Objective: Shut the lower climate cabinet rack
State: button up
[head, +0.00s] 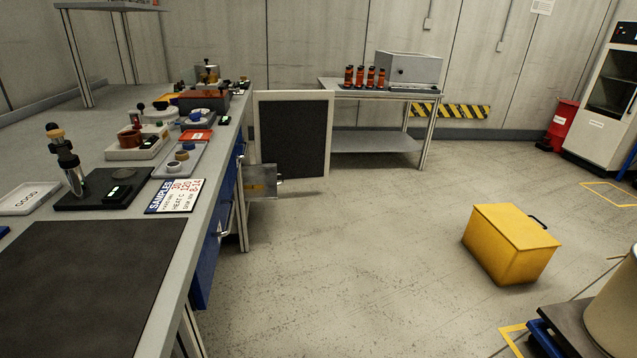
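A tall white cabinet (598,135) with a dark front opening or window (612,85) stands against the back wall at the far right, cut off by the picture's edge. It looks like the climate cabinet. It is too far and small to tell its racks apart, or whether the lower one is out or in. My gripper is not in view.
A long grey workbench (120,180) with samples and blue drawers runs along the left. A yellow box (512,243) stands on the open floor at right. A beige drum (615,310) is at bottom right. A red bin (562,124) stands beside the cabinet. The middle floor is clear.

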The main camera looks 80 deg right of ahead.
aim_at(265, 174)
jog(key=z, duration=0.4)
jog(key=k+z, duration=0.1)
jog(key=z, duration=0.3)
jog(key=l+z, duration=0.1)
jog(key=z, duration=0.3)
jog(key=k+l+z, duration=0.1)
jog(key=z, duration=0.75)
jog(key=i+z, duration=0.1)
jog(key=i, duration=2.2)
jog(key=i+z, duration=0.15)
jog(key=i, duration=1)
